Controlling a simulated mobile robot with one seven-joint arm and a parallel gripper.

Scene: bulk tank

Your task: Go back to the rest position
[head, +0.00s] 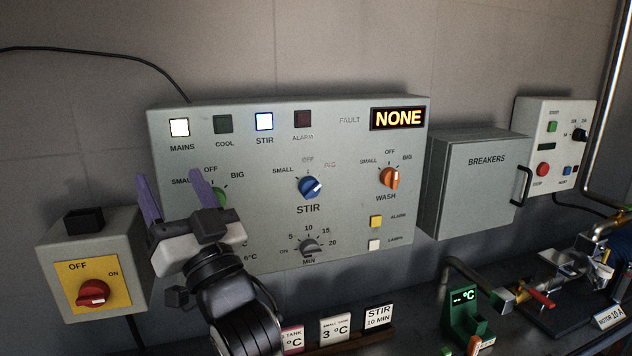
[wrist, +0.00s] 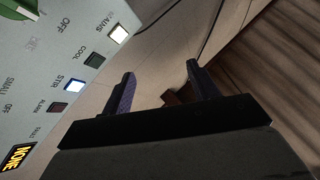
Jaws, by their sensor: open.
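My gripper (head: 176,197) is open and empty, with two purple fingers pointing up. In the head view it is in front of the left part of the grey control panel (head: 345,145) and hides part of the green knob (head: 219,195). In the wrist view the fingers of my gripper (wrist: 160,88) are apart with nothing between them. The panel (wrist: 50,50) shows at the left there. The MAINS lamp (head: 179,127) and STIR lamp (head: 264,121) are lit, and the COOL and ALARM lamps are dark. The fault display (head: 397,118) reads NONE.
A yellow switch box with a red rotary switch (head: 93,293) is at the left, near my arm. A breakers box (head: 475,185) and a smaller panel (head: 556,145) are at the right. Small cards (head: 335,328), pipes and a green temperature display (head: 466,315) stand below.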

